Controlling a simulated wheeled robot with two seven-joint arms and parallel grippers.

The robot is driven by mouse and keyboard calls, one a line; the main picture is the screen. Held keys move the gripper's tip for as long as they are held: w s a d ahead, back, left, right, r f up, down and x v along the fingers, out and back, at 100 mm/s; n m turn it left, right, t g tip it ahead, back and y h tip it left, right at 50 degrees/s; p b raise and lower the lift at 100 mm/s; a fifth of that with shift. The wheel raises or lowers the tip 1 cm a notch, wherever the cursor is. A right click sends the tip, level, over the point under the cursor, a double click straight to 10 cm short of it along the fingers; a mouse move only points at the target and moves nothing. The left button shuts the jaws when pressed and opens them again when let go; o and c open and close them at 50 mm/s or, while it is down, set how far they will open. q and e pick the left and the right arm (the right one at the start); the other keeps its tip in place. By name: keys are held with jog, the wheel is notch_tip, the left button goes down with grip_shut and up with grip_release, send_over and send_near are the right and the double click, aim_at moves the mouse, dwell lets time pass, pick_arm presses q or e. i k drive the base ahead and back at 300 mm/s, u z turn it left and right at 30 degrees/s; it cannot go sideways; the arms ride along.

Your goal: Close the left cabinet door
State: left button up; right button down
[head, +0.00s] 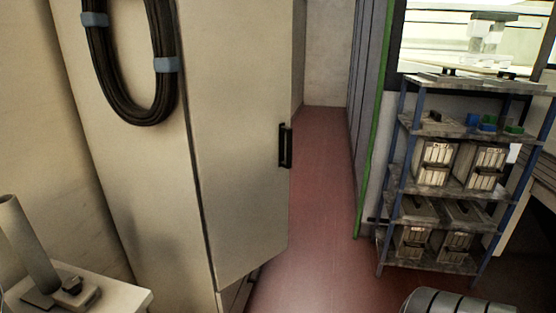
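A tall beige cabinet (120,180) fills the left half of the head view. Its door (235,150) is a tall beige panel with a black handle (286,146) near its right edge. A dark line runs down the door's left edge. The door's slanted lower edge stands out over the cabinet's low base, so it looks at least partly open; the exact angle is unclear. The top of the door is outside the frame. A second door cannot be made out. Neither of my grippers is in view.
A dark cable coil (105,75) hangs on the cabinet's side. A white table (120,296) with a grey tube (28,245) is at lower left. A reddish aisle (320,200) runs clear right of the door. A loaded shelf rack (430,201) stands at right.

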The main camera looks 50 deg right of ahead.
aim_at(236, 54)
jog(key=z, duration=0.8)
jog(key=k, duration=1.1)
jog(key=z, duration=0.65)
jog(key=i, duration=1.4)
jog(key=u, duration=0.8)
